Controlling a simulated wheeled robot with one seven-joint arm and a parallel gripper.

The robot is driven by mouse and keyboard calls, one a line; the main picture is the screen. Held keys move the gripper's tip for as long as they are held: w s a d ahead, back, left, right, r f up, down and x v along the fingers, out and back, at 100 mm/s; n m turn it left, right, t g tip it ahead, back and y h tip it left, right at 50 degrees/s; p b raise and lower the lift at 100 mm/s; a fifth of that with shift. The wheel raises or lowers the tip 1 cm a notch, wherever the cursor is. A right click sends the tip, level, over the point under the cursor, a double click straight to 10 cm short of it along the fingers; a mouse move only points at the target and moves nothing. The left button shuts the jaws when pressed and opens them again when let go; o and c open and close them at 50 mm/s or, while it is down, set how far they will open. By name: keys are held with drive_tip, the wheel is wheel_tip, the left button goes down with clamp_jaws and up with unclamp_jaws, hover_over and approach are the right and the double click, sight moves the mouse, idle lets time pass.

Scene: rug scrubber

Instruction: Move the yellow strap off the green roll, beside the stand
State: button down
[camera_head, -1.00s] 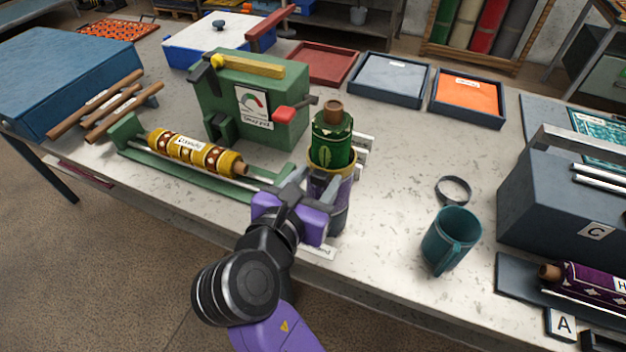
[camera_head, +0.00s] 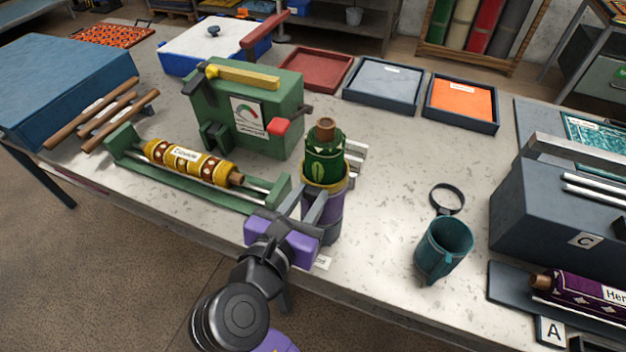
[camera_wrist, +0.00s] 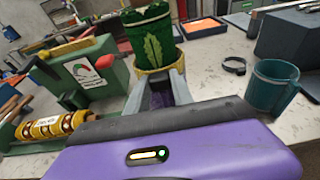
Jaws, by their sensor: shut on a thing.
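The green roll (camera_head: 323,151) stands upright with a brown core end and a pale leaf pattern. The yellow strap (camera_head: 340,183) is a band around its lower visible part. The stand (camera_head: 330,230) is a dark cylinder below, with purple showing above its base, partly hidden by my fingers. My gripper (camera_head: 318,200) reaches in from the front and is shut on the strap. In the wrist view the strap (camera_wrist: 158,72) lies at the fingertips, below the leaf pattern. The exact finger contact is partly hidden.
A green gauge box (camera_head: 247,110) with a red handle and a cradle holding a yellow patterned roll (camera_head: 190,161) are at left. A teal mug (camera_head: 443,250) and a dark ring (camera_head: 447,198) are at right. Bare tabletop lies between the stand and mug.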

drive_tip(key=shift+s+r+p, duration=0.15)
drive_tip(key=shift+p, duration=0.2)
wheel_tip(320, 180, up, 17)
drive_tip(key=p, duration=0.5)
idle(1.8)
idle(0.6)
